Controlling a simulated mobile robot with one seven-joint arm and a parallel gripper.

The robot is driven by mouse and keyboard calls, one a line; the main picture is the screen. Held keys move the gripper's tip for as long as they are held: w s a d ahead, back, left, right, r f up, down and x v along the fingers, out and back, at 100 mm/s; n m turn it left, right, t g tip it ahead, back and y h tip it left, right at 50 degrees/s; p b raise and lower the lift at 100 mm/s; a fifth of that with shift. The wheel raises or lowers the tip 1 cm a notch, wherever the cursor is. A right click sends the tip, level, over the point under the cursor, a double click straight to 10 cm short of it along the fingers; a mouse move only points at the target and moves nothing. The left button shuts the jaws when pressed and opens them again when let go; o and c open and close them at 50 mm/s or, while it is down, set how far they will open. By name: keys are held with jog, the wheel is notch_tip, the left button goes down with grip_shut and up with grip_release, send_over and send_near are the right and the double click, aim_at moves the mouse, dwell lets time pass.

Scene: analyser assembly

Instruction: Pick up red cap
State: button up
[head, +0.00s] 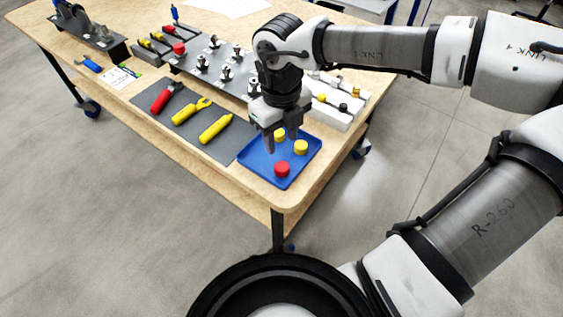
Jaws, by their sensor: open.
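A red cap (282,169) sits on the blue tray (251,173) near the table's front right corner. Two yellow caps share the tray, one at the right (301,147) and one farther back (279,135). Another red cap (179,48) is at the back, by the grey plate with fittings. My gripper (281,143) is open and points down over the tray, behind and a little left of the tray's red cap. It looks apart from that cap and empty between the fingers. One finger is close to the back yellow cap in the picture; I cannot tell whether they touch.
A dark mat (168,125) left of the tray holds a red-handled tool (164,98) and two yellow tools. A grey plate (205,72) with several metal fittings stands behind. A white block (330,112) with fittings is right of my gripper. The table's front edge is close to the tray.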

aim_at(282, 166)
notch_tip(282, 166, down, 10)
jog(key=shift+w+r+p, duration=0.15)
jog(key=shift+r+p, duration=0.05)
jog(key=shift+p, duration=0.55)
jog(key=c, duration=0.7)
